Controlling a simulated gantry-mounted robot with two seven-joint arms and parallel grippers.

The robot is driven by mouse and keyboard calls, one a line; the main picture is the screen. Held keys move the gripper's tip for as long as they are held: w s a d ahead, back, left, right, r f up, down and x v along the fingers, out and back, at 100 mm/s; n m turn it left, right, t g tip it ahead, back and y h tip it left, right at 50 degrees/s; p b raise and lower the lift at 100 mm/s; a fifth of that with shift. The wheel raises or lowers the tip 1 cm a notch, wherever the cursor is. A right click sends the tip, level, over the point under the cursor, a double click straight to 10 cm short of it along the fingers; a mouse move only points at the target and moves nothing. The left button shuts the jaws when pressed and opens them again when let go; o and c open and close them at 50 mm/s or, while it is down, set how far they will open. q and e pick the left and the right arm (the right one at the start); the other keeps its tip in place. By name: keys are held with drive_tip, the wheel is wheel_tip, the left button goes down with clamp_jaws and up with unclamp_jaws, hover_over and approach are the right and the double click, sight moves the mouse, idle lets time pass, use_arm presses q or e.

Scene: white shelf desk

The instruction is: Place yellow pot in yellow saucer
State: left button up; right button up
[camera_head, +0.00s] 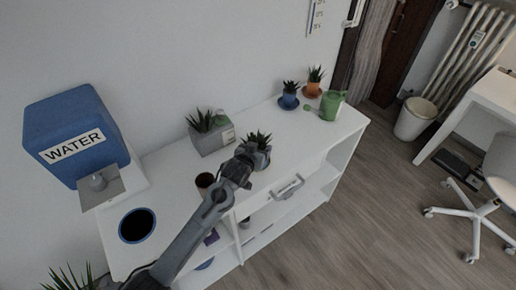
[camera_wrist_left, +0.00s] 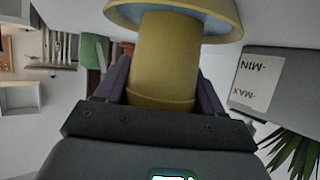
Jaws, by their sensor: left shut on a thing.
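My left gripper (camera_head: 257,157) is over the white shelf desk, beside a spiky green plant (camera_head: 258,139). In the left wrist view, my left gripper (camera_wrist_left: 164,88) is shut on the yellow pot (camera_wrist_left: 166,58), one finger on each side. That view is upside down. The pot's base end reaches into the open side of the yellow saucer (camera_wrist_left: 226,22); whether it rests on the saucer I cannot tell. My right gripper is not in view.
A grey planter (camera_head: 210,142) stands behind and left of the gripper. A blue pot (camera_head: 289,100), an orange pot (camera_head: 313,88) and a green watering can (camera_head: 331,104) stand at the right. A blue water tank (camera_head: 72,128) is far left.

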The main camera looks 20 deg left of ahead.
use_arm(q)
drive_tip(key=o, duration=1.2)
drive_tip(key=shift+f, duration=0.15)
drive_tip(key=shift+s+r, duration=0.15)
drive_tip(key=shift+r, duration=0.15)
drive_tip(key=shift+s+r, duration=0.2)
drive_tip(key=shift+s, duration=0.15)
drive_tip(key=p+v, duration=0.3)
drive_tip(key=v, duration=0.7)
drive_tip(key=shift+s, duration=0.4)
